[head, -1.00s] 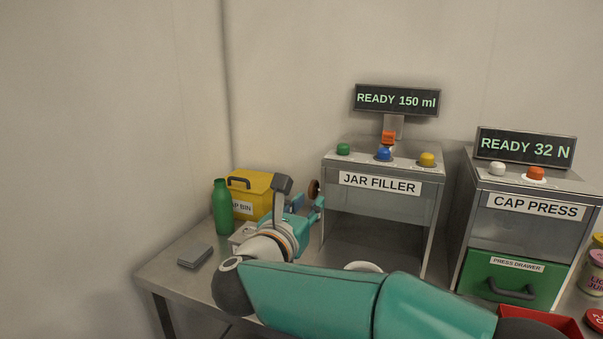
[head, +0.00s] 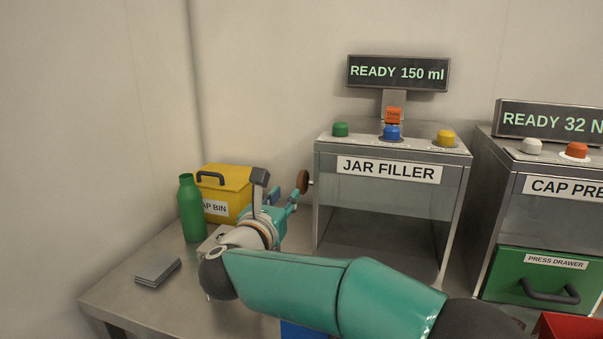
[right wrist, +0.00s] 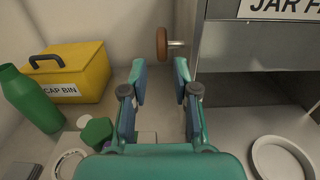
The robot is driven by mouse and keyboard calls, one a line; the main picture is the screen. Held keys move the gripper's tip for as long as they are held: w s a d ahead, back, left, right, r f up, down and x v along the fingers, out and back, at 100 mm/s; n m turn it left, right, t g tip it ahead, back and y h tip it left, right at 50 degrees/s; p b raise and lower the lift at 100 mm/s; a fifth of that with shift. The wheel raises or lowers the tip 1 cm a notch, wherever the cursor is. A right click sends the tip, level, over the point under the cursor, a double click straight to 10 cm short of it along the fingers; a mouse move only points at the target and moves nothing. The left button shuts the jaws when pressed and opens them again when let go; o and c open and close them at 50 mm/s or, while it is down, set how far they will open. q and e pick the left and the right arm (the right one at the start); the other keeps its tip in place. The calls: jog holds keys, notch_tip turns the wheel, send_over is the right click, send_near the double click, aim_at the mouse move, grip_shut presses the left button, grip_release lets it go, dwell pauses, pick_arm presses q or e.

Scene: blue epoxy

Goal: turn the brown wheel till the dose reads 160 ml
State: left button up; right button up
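The brown wheel (head: 303,181) sits on a short shaft at the left side of the jar filler (head: 330,200). The filler's display (head: 398,73) reads READY 150 ml. My right gripper (head: 282,203) is just left of the wheel in the head view. In the right wrist view my right gripper (right wrist: 160,76) is open, its fingers apart with nothing between the tips. The brown wheel (right wrist: 162,44) shows beyond the fingertips there, apart from them, roughly in line with the gap. My left gripper is not in view.
A yellow cap bin (head: 226,190) and green bottle (head: 190,208) stand at the left. A grey flat block (head: 158,271) lies on the table. The cap press (head: 545,190) stands right of the filler. A white round dish (right wrist: 283,160) is near the filler's opening.

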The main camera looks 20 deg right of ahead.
aim_at(300, 177)
jog(key=p+x, duration=0.3)
jog(key=x, duration=1)
jog(key=shift+w+d+f, duration=0.1)
jog(key=shift+w+d, duration=0.05)
jog(key=shift+c, duration=0.2)
grip_shut()
